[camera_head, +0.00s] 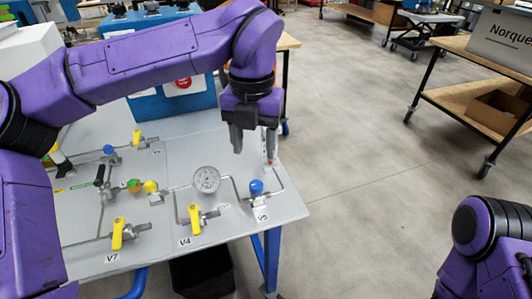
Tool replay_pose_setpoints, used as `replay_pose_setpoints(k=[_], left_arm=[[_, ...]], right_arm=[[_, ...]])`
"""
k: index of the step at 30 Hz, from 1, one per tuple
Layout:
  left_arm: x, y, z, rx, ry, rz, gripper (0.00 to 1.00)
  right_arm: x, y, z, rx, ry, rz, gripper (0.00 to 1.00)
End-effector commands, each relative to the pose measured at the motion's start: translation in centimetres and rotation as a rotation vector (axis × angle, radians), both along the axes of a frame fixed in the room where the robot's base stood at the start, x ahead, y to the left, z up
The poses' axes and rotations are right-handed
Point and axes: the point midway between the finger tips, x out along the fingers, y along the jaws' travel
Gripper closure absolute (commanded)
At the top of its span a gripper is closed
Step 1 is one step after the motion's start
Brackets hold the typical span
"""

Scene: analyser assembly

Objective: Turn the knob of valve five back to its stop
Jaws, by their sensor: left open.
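The valve labelled V5 has a blue knob (256,188) and stands near the right edge of the grey panel (285,208). Its label (262,216) sits just in front of it. My left gripper (254,150) points down above the panel, behind and above the blue knob, apart from it. Its two fingers are spread and nothing shows between them. On the right, a purple part of my right arm (490,240) shows at the picture's edge, but its gripper is out of view.
A round gauge (206,179) stands left of the blue knob. Yellow-handled valves V4 (195,217) and V7 (117,233) stand along the front, with thin pipes between fittings. A blue box (170,105) is at the back. Open floor lies right of the panel.

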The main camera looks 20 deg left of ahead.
Motion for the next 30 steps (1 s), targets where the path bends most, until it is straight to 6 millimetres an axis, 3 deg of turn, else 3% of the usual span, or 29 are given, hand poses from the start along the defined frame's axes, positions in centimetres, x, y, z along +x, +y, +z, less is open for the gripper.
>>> replay_pose_setpoints(k=[5,12,18,28,29,30], left_arm=[[-0.2,0.0,-1.2,0.001,0.000,-0.003,0.43],[-0.1,-0.1,-6.6,0.000,0.003,-0.005,0.43],[-0.1,-0.1,-9.8,0.000,0.001,-0.004,0.43],[-0.1,0.0,-10.6,0.000,-0.001,0.000,0.43],[-0.1,0.0,-10.5,0.000,-0.001,0.000,0.46],[-0.1,0.0,-10.5,0.000,-0.001,0.000,0.59]], right_arm=[[-0.1,0.0,-0.2,0.000,0.001,0.000,0.57],[-0.1,0.0,-0.7,0.000,0.002,0.000,0.57],[-0.1,0.0,-0.9,0.000,0.002,0.000,0.57],[-0.1,0.0,-0.9,0.000,0.002,0.000,0.57],[-0.1,0.0,-0.9,0.000,0.002,0.000,0.57],[-0.1,0.0,-0.9,0.000,0.002,0.000,0.57]])
